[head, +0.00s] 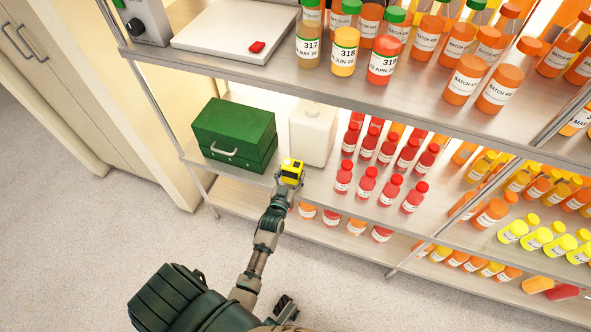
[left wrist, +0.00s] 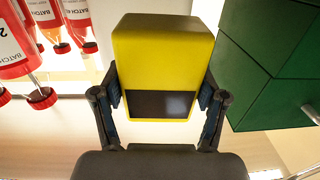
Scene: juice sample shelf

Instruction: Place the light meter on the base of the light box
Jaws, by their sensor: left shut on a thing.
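The light meter (head: 292,166) is a small yellow block with a dark screen. My left gripper (head: 289,180) is shut on it, in front of the middle shelf's edge, beside the green box. The left wrist view shows the yellow meter (left wrist: 162,62) between the two fingers of the left gripper (left wrist: 160,90). A flat white panel (head: 225,32) with a small red piece at its front edge lies on the top shelf at the upper left; it looks like the light box base. A dark part (head: 285,308) at the bottom edge may be my right gripper.
The green box (head: 232,136) and a white jug (head: 313,133) stand on the middle shelf. A grey control box (head: 147,18) is left of the white panel. Several bottles (head: 345,50) stand right of it. The top shelf's edge (head: 270,82) overhangs the middle shelf.

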